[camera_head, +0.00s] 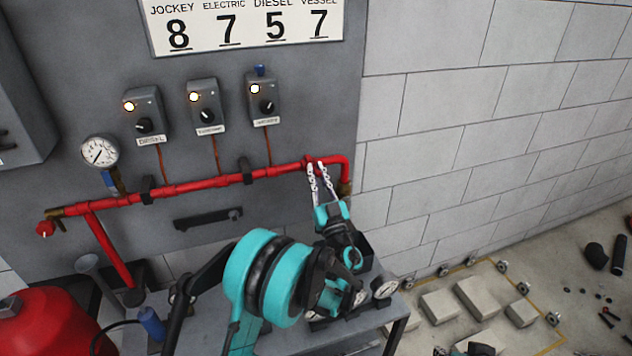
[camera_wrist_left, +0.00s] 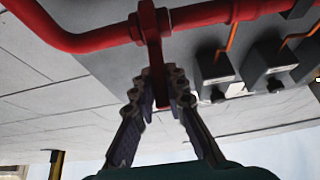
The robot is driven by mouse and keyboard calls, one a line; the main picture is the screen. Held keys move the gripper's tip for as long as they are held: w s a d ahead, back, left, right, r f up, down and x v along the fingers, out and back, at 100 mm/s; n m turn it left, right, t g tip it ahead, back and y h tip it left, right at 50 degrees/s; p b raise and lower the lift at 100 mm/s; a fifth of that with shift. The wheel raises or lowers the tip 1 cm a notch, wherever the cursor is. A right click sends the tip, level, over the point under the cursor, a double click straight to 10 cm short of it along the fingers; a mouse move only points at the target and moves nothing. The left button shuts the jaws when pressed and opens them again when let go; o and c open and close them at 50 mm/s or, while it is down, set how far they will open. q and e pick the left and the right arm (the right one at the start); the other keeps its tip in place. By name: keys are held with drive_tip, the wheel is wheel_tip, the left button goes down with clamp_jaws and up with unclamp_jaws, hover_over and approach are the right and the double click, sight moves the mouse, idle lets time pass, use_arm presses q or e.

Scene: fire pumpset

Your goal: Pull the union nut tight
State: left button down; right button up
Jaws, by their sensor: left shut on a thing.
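The union nut (camera_head: 309,163) is a red collar on the red pipe, near its right-hand bend. In the left wrist view the union nut (camera_wrist_left: 151,22) shows closer, with a flat red bar (camera_wrist_left: 154,62) reaching from it toward my fingers. My left gripper (camera_head: 318,168) is at the pipe just below the nut. In the left wrist view the left gripper (camera_wrist_left: 162,92) has its fingers on either side of the bar, shut on it. The fingertips partly hide the bar's end. I do not make out my right gripper.
The red pipe (camera_head: 210,184) runs along the grey panel. Above it are a gauge (camera_head: 100,151) and several control boxes (camera_head: 205,105). A grey bench (camera_head: 290,342) stands below. A red tank (camera_head: 48,325) is at lower left. Concrete blocks (camera_head: 480,294) lie on the floor at right.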

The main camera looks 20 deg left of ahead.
use_arm(q)
drive_tip(key=shift+f+t+b, duration=0.4)
drive_tip(key=shift+f+b, duration=0.05)
drive_tip(key=shift+b, duration=0.3)
drive_tip(key=c, duration=1.5)
unclamp_jaws()
drive_tip(key=shift+c, duration=0.2)
drive_tip(key=shift+s+d, duration=0.1)
drive_tip(key=s+d+f, duration=0.2)
drive_tip(key=s+d, duration=0.7)
drive_tip(key=s, duration=0.4)
drive_tip(key=shift+s+f, duration=0.15)
drive_tip(key=shift+f, duration=0.2)
